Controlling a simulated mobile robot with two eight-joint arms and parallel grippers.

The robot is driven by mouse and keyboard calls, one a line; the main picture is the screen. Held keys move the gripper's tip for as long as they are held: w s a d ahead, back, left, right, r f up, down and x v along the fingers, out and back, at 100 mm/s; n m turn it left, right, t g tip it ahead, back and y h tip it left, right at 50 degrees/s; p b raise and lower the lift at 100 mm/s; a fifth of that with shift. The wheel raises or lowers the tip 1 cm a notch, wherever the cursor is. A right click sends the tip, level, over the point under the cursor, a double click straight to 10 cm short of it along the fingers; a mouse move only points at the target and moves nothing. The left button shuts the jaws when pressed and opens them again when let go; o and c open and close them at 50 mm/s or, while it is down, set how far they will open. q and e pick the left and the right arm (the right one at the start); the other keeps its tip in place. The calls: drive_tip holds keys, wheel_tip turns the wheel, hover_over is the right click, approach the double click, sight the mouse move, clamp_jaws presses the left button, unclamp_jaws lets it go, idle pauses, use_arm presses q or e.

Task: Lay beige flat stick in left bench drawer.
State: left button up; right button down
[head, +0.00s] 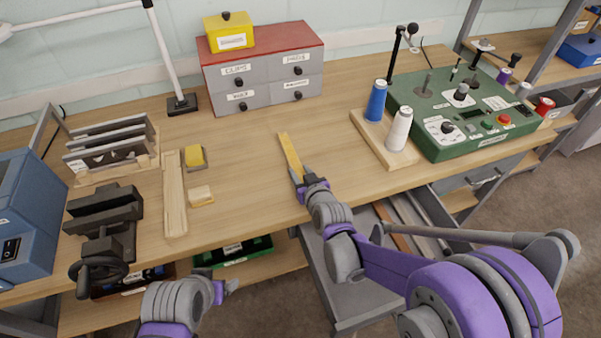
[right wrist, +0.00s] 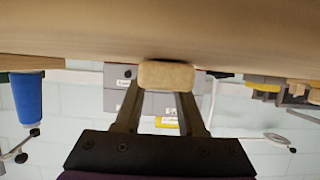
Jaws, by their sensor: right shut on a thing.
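The beige flat stick (head: 289,154) is in my right gripper (head: 306,177), above the bench top near its front edge. In the right wrist view my right gripper (right wrist: 160,105) is shut on it, and the stick's blunt end (right wrist: 166,75) faces the camera. An open grey drawer (head: 352,300) shows under the bench front, below my right arm; it looks like the left bench drawer. My arm hides part of its inside. My left gripper (head: 226,288) is low in front of the bench, away from the stick; its jaw opening is unclear.
A wooden slat (head: 174,200), a yellow block (head: 194,157) and a dark vise (head: 104,215) stand left. The middle of the bench top (head: 250,150) is clear.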

drive_tip(key=shift+f, duration=0.2)
drive_tip(key=c, duration=0.5)
unclamp_jaws()
drive_tip(key=shift+r, duration=0.1)
drive_tip(key=shift+r, duration=0.1)
drive_tip(key=shift+s+r, duration=0.15)
drive_tip(key=shift+r, duration=0.05)
drive_tip(key=v, duration=1.1)
drive_tip(key=shift+s+d+p, duration=0.15)
drive_tip(key=shift+s+p, duration=0.2)
